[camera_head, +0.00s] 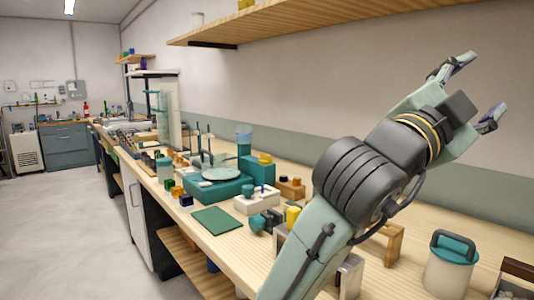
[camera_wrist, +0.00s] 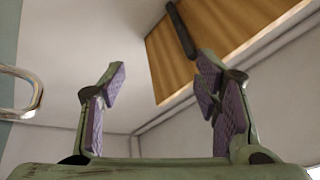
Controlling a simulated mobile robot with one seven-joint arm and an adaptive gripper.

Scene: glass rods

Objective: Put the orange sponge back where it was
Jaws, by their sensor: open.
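My gripper (camera_head: 478,88) is raised high at the right of the head view, above the bench and near the back wall, with its fingers pointing up. It is open, with nothing between its fingers. I cannot pick out the orange sponge for certain in either view. Several small orange and yellow pieces lie on the workbench (camera_head: 213,245), too small to identify. My arm hides part of the bench.
A wooden wall shelf (camera_head: 300,22) runs above the bench; its underside (camera_wrist: 200,50) shows in the wrist view. A teal box (camera_head: 218,188), a green mat (camera_head: 216,220), a white holder (camera_head: 257,201) and a lidded jar (camera_head: 449,270) stand or lie on the bench. Open floor is at left.

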